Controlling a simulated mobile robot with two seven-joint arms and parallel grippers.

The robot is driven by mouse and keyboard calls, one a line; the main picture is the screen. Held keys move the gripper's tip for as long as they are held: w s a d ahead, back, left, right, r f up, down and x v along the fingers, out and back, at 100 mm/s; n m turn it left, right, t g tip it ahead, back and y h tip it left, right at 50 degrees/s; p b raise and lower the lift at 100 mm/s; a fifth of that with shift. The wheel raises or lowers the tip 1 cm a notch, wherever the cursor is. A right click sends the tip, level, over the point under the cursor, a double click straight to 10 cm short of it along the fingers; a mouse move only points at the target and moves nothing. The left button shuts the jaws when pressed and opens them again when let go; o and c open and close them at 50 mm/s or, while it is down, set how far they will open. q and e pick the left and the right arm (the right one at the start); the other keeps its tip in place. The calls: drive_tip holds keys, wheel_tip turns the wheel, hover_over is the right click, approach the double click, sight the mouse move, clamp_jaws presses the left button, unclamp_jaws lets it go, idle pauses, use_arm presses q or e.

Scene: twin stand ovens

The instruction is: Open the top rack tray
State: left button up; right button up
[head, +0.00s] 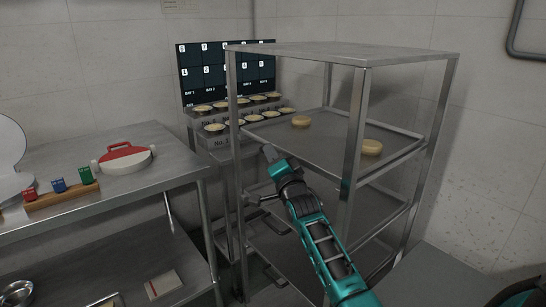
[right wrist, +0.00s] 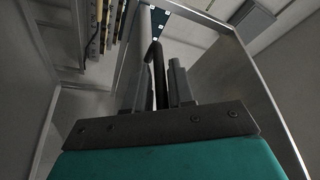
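In the head view the gripper hides this handle. My left gripper is in neither view.
The rack (head: 357,120) has posts close around my right arm, and lower trays with dark handles (head: 276,275) below. A steel table (head: 140,182) stands left, with a red-and-white item (head: 126,158). A stand with several tarts (head: 215,128) is behind.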

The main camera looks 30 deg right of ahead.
clamp_jaws()
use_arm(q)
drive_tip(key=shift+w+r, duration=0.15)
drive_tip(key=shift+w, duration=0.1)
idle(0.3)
